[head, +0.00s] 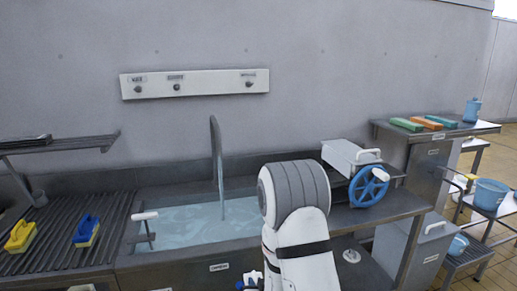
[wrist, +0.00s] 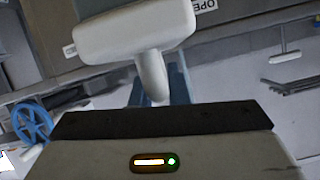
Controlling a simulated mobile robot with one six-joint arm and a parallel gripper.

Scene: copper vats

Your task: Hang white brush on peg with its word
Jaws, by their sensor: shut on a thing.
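My gripper (head: 250,284) is low in front of the sink, partly cut off by the frame and hidden by my arm. In the wrist view my gripper (wrist: 160,88) is shut on the stem of a white T-shaped thing, which I take as the white brush (wrist: 135,30). Its broad head points away from me. On the wall, a white board (head: 212,83) carries a left peg (head: 138,89), a middle peg (head: 177,87) and a right peg (head: 249,84). Each has a small label above it, too small to read surely. All three pegs are bare.
A yellow brush (head: 20,236) and a blue brush (head: 86,230) lie on the drainer. The water-filled sink (head: 190,222) has a tall tap (head: 217,165) below the board. A box with a blue wheel (head: 369,186) stands right. A shelf (head: 60,145) juts out left.

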